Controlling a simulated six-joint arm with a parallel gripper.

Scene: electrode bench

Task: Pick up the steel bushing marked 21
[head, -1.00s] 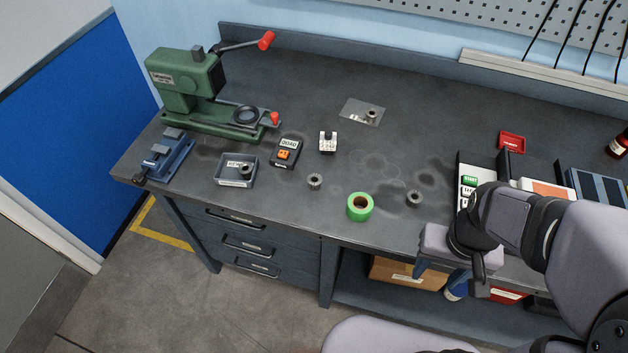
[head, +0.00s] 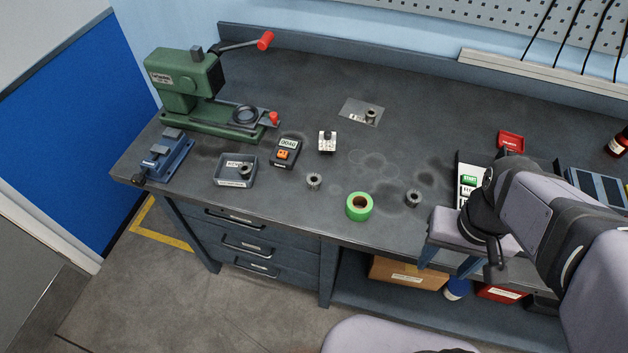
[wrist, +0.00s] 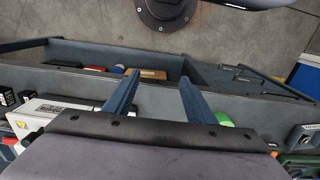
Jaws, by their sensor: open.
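Several small dark steel bushings are on the bench, and no number on them is legible in these views. One bushing (head: 314,181) stands near the front edge, left of a green tape roll (head: 366,213). Another bushing (head: 414,198) stands right of the roll. A third bushing (head: 371,114) is on a clear sheet (head: 352,108) farther back. Another bushing (head: 244,169) is in a small labelled tray (head: 234,183). My gripper (head: 443,269) is open and empty at the bench's front edge, right of the bushings. Its two blue fingers (wrist: 158,88) are spread in the wrist view.
A green press (head: 186,85) and blue fixture (head: 166,157) stand at the left. A dark device with an orange part (head: 285,153) and a white block (head: 327,142) stand mid-bench. A red tray (head: 510,141) and white panel (head: 468,178) lie near my arm. The back centre is mostly clear.

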